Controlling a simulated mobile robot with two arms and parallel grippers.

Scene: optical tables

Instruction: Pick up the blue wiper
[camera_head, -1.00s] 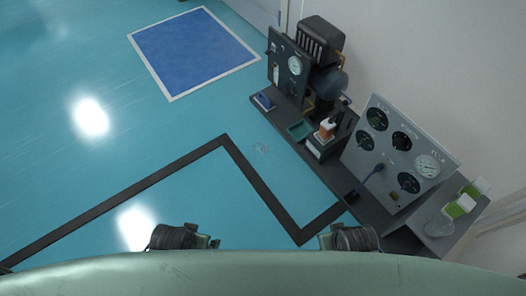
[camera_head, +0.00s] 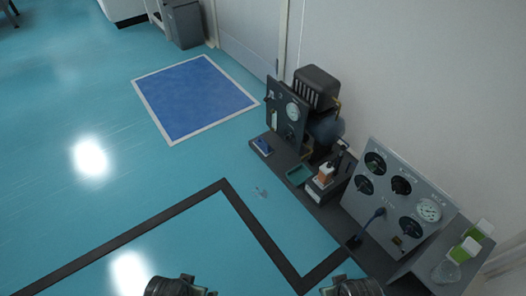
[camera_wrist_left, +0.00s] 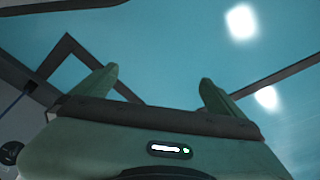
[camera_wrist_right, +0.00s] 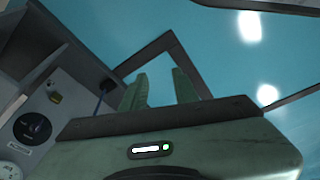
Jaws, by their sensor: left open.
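A small blue item with a pale edge (camera_head: 262,147) lies at the far left end of the dark bench in the head view. A blue stalk-shaped piece (camera_head: 374,219) stands in front of the grey gauge panel. I cannot tell for sure which of these is the wiper. My left gripper (camera_wrist_left: 157,88) is open and empty, its two fingers well apart over the floor. My right gripper (camera_wrist_right: 160,75) has a narrow gap between its fingers and holds nothing. Both grippers are well away from the blue pieces.
A blue floor mat (camera_head: 195,97) lies beyond.

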